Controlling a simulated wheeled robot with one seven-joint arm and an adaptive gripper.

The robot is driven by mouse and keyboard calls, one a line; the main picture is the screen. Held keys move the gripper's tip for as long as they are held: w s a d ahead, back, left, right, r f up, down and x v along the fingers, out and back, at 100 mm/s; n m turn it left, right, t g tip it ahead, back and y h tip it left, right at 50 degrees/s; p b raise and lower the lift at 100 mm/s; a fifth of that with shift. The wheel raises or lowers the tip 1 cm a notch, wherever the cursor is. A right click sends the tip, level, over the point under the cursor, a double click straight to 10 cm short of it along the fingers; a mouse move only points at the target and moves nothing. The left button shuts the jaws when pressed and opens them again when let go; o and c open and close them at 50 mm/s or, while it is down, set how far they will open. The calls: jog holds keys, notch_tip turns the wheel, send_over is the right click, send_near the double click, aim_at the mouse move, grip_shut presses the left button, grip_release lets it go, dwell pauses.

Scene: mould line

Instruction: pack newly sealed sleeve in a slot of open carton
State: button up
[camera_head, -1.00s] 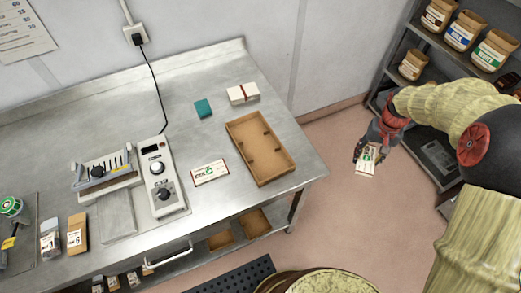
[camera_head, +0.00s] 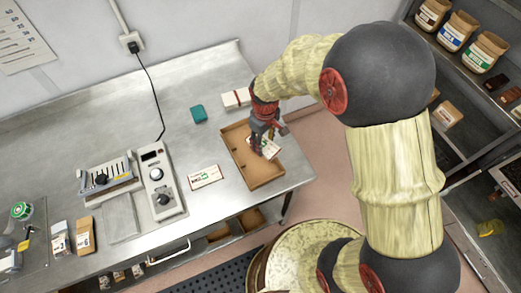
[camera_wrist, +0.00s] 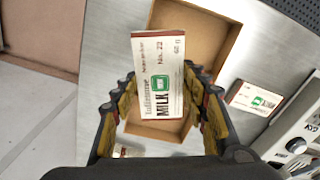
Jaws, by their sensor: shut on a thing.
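My gripper (camera_head: 262,143) is shut on a white sleeve (camera_head: 270,149) with a green mark. In the wrist view my gripper (camera_wrist: 155,95) shows yellow-padded fingers on both sides of this sleeve (camera_wrist: 158,55), which reads "MILK" and "No. 22". The sleeve is above the open brown carton (camera_head: 263,178), near its right side in the head view. The carton (camera_wrist: 218,35) also shows below the sleeve in the wrist view; the sleeve and gripper hide part of its inside. A second white and green sleeve (camera_head: 205,176) lies flat on the table left of the carton, apart from it.
The steel table (camera_head: 215,220) also holds a teal block (camera_head: 198,113), a white pack with a red band (camera_head: 236,98), and a sealing machine (camera_head: 162,183) further left.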

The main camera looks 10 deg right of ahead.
aim_at(262, 170)
jog(key=s+n, duration=0.1)
jog(key=n, duration=0.3)
jog(key=s+a+f+n+p, duration=0.1)
jog(key=s+n, duration=0.1)
jog(key=n, duration=0.3)
jog(key=s+n+p, duration=0.1)
jog(key=s+n, duration=0.1)
jog(key=n, duration=0.3)
jog(key=shift+s+a+f, duration=0.2)
jog(key=shift+a, duration=0.15)
jog(key=shift+f, duration=0.1)
jog(key=shift+f+b, duration=2.1)
jog(key=shift+f, duration=0.85)
jog(key=shift+d+f, duration=0.1)
jog(key=shift+f, duration=0.15)
jog(key=o, duration=1.2)
